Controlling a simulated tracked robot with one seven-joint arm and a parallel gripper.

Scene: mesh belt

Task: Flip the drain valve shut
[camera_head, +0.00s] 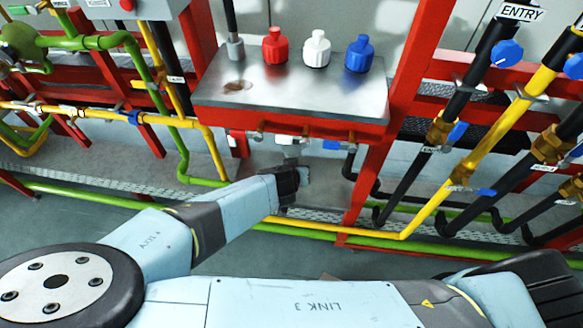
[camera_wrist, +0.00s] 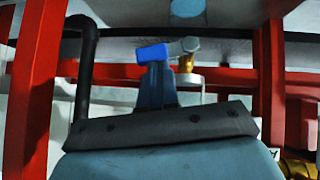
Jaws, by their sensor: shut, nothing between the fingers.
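A small valve under the metal basin has a blue lever handle (camera_wrist: 152,54), a silver end piece and a brass body in the wrist view. A blue handle (camera_head: 331,145) and a white handle (camera_head: 285,139) show under the basin's front edge in the head view. Which one is the drain valve is not marked. My gripper (camera_head: 303,175) is below the basin, under these handles. In the wrist view my gripper's fingers (camera_wrist: 156,86) are shut and empty, just below the blue lever. Whether they touch it I cannot tell.
The metal basin (camera_head: 300,95) carries red, white and blue knobs on top. A red frame post (camera_head: 372,180) stands right of my gripper, with a black bent pipe (camera_head: 349,163) between. Yellow and green pipes run low behind my arm. Open floor lies at left.

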